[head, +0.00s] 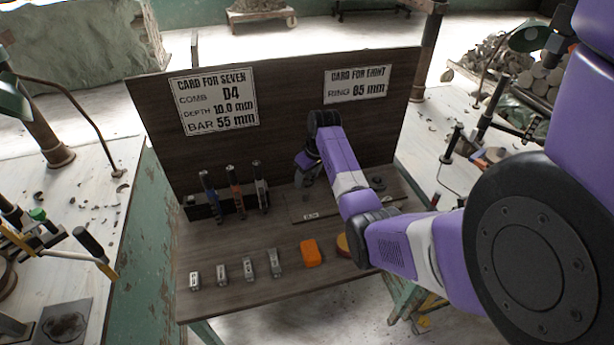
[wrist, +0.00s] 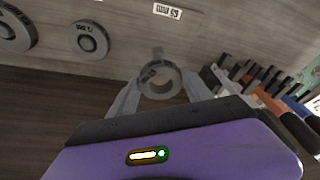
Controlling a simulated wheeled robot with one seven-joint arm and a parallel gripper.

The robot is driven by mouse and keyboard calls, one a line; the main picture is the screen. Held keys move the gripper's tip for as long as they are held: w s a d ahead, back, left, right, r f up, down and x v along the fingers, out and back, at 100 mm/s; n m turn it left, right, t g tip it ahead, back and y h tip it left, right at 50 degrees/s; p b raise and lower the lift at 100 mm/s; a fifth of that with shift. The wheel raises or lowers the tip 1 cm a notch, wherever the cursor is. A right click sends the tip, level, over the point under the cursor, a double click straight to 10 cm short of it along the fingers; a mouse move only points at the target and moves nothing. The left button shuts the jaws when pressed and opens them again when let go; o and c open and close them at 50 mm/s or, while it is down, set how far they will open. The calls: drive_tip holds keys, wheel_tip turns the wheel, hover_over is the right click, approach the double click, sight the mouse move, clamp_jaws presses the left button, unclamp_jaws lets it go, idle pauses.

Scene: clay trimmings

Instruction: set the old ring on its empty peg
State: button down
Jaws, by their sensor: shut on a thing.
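My gripper (wrist: 160,90) is shut on a grey ring (wrist: 146,87), one finger on each side of it. A short grey peg (wrist: 158,54) shows just beyond the ring's far rim, close to it in the wrist view. I cannot tell whether they touch or whether the ring is around the peg. A small white label reading 65 mm (wrist: 167,11) is on the wood beyond the peg. In the head view my gripper (head: 308,166) is low over the bench, in front of the upright board, and the held ring is hard to make out.
Two other grey rings, a smaller one (wrist: 78,39) and a larger one (wrist: 14,44), lie left in the wrist view. A rack of upright tools (head: 235,200) stands left of my gripper. Several small grey blocks (head: 248,269) and an orange block (head: 311,253) line the bench front.

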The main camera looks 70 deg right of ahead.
sight(307, 196)
drive_tip(key=shift+f+b, duration=2.65)
drive_tip(key=shift+f, duration=1.7)
drive_tip(key=shift+c, duration=1.9)
unclamp_jaws()
drive_tip(key=shift+v, duration=3.9)
